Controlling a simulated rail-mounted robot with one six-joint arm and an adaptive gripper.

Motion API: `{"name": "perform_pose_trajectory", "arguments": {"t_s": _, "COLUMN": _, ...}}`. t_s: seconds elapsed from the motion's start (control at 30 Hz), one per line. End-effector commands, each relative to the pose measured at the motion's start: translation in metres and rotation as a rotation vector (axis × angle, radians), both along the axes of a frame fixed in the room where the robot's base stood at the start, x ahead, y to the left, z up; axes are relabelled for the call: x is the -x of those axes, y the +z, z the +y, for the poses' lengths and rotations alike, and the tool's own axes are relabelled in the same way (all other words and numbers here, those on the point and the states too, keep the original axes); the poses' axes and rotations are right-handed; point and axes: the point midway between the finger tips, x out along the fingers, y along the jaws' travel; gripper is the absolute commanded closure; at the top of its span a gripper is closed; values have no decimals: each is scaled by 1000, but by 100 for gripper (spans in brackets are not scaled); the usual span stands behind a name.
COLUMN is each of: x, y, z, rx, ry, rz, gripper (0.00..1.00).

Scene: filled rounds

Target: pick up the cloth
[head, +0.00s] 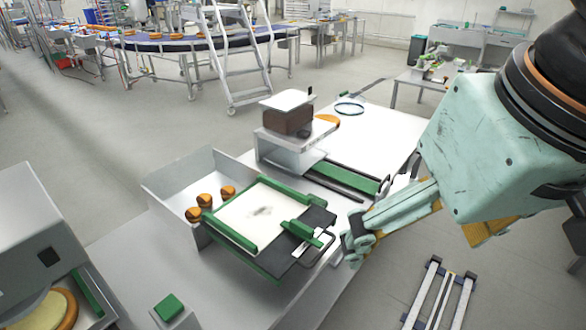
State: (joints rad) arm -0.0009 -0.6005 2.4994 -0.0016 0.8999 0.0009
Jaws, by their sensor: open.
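No cloth shows that I can name with certainty. A thin, flat white piece (288,100) lies on top of a brown block at the back of the bench, and I cannot tell whether it is fabric. A small green square (168,306) sits on a grey post at the front, and its material is also unclear. My gripper (352,246) is open, just right of the green-railed tray and its black handle, over the bench's right edge. I see nothing between its fingers, though they are partly hidden by their own links.
The green-railed tray (226,240) holds a pale sheet. A metal bin (165,185) with several brown rounds stands to its left. The brown block (286,120) rests on a grey stand. A grey machine (30,245) is at left. A rail frame (441,297) lies at lower right.

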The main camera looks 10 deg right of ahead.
Motion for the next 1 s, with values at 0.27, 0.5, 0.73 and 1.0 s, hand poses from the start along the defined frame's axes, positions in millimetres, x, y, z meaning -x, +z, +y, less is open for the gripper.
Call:
{"name": "perform_pose_trajectory", "arguments": {"t_s": 0.27, "x": 0, "y": 0, "z": 0, "rx": 0, "ry": 0, "rz": 0, "gripper": 27}}
{"name": "perform_pose_trajectory", "arguments": {"t_s": 0.5, "x": 0, "y": 0, "z": 0, "rx": 0, "ry": 0, "rz": 0, "gripper": 30}}
{"name": "perform_pose_trajectory", "arguments": {"t_s": 0.73, "x": -3, "y": 2, "z": 0, "rx": -2, "ry": -5, "rz": 2, "gripper": 30}}
{"name": "perform_pose_trajectory", "arguments": {"t_s": 1.0, "x": -26, "y": 11, "z": -3, "rx": -10, "ry": -40, "rz": 15, "gripper": 30}}
